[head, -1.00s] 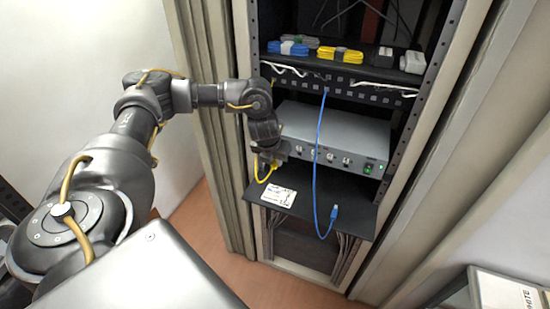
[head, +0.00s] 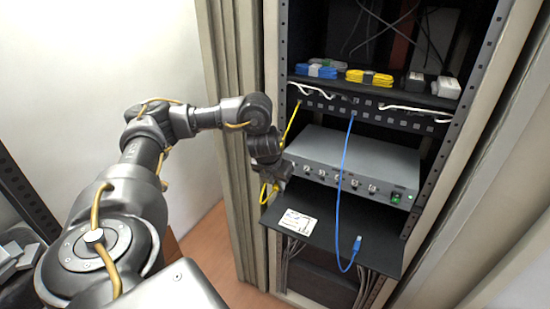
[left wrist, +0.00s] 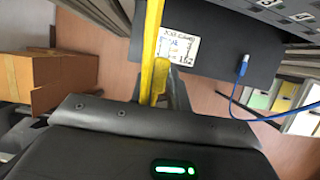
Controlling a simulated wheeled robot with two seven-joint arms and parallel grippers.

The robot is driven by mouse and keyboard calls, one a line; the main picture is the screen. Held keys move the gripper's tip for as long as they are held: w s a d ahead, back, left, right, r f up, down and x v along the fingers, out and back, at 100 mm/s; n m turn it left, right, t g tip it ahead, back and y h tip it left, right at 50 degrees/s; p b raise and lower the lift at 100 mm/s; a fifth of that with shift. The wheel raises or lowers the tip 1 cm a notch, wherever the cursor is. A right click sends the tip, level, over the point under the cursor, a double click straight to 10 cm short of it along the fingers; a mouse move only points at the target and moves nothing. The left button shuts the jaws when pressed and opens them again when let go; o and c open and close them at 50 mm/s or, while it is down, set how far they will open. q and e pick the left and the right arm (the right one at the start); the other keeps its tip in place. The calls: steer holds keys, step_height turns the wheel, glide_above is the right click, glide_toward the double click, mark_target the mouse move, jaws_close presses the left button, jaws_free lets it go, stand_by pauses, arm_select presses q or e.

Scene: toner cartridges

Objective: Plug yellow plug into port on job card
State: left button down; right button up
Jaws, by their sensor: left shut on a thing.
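My left gripper is shut on the yellow plug (left wrist: 160,78), beside the left front of the rack, above and left of the job card. The fingers are mostly hidden by the wrist and cable. The white job card (head: 297,222) lies on the black shelf (head: 335,245); it also shows in the left wrist view (left wrist: 180,45), its writing too small to read surely. My right gripper is not in view.
A grey device (head: 350,165) with a row of round ports sits above the shelf. A blue cable (head: 342,185) hangs from the patch panel (head: 380,112), its plug (head: 357,245) at the shelf's front. Cardboard boxes (left wrist: 35,80) stand at the left in the wrist view.

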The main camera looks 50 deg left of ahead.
arm_select(q)
steer(key=shift+w+a+f+b, duration=0.15)
steer(key=shift+w+f+b, duration=0.1)
steer(key=shift+w+b, duration=0.25)
steer(key=shift+w+a+f+b, duration=0.25)
steer(key=shift+w+b, duration=0.15)
steer(key=shift+w, duration=0.25)
steer(key=shift+w+a+f+b, duration=0.1)
steer(key=shift+w+f+b, duration=0.15)
steer(key=shift+w+b, duration=0.25)
steer(key=shift+w+a+r, duration=0.1)
steer(key=shift+w+r, duration=0.05)
steer(key=shift+w, duration=0.2)
steer(key=shift+w+a, duration=0.2)
steer(key=shift+w, duration=0.35)
steer(key=shift+p, duration=0.55)
steer(key=shift+w+a, duration=0.25)
steer(key=shift+w, duration=0.5)
stand_by(0.6)
steer(key=shift+w+a, duration=0.35)
steer(key=shift+w, duration=0.55)
stand_by(0.8)
steer(key=c, duration=1.3)
jaws_free()
steer(key=shift+w, duration=0.1)
steer(key=shift+r, duration=0.1)
